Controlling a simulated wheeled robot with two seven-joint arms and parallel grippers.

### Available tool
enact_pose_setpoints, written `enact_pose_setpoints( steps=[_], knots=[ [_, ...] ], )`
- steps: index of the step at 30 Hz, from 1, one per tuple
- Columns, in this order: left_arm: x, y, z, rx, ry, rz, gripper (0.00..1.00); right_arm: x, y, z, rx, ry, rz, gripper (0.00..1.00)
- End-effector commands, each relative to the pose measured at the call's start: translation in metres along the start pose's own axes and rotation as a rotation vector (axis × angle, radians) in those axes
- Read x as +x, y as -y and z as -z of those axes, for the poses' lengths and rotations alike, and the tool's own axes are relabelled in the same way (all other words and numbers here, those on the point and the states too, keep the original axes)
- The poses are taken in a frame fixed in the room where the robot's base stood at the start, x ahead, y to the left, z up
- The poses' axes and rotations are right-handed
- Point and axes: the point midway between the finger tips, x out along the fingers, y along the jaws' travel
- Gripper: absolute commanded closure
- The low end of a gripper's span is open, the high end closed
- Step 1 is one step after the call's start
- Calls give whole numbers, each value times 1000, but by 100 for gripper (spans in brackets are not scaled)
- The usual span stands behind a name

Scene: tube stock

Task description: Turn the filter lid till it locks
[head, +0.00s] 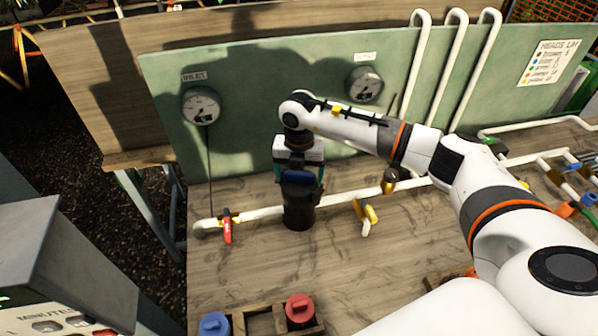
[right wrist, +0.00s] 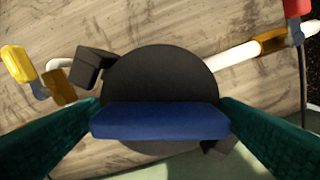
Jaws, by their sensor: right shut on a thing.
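The filter (head: 299,212) is a black upright cylinder set in the white pipe line on the table. Its round black lid (right wrist: 160,75) carries a raised blue grip bar (right wrist: 160,122), which also shows in the head view (head: 297,177). My right gripper (head: 299,181) points straight down over the filter. Its green fingers are shut on the two ends of the blue bar. Black lugs (right wrist: 93,68) stick out at the disc's upper left and lower right; I cannot tell whether they belong to lid or body. My left gripper is out of view.
A red-handled valve (head: 227,228) is left of the filter and a yellow-handled valve (head: 371,213) right. A green panel (head: 240,120) with two gauges stands behind. Blue (head: 214,325) and red (head: 300,309) caps sit at a wooden rack in front. Bare tabletop lies between.

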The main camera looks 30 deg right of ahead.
Motion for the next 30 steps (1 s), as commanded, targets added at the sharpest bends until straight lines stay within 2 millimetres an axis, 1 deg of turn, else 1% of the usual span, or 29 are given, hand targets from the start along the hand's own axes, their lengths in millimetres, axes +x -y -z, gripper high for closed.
enact_pose_setpoints(
  steps=[1, 4, 14, 21, 24, 30],
  knots=[
    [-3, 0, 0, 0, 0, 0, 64, -2, 0, 0, 49, 0, 0, 38],
    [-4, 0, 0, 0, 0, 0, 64, -1, 0, 0, 117, 0, 0, 38],
    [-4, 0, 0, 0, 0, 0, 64, 0, 0, 0, 157, 0, 0, 38],
    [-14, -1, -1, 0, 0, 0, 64, -1, -1, 1, 431, 3, 1, 38],
    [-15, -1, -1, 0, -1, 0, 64, 0, -1, 1, 499, 3, 1, 38],
    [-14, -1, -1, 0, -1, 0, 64, 1, -1, 2, 515, 3, 2, 38]
  ],
)
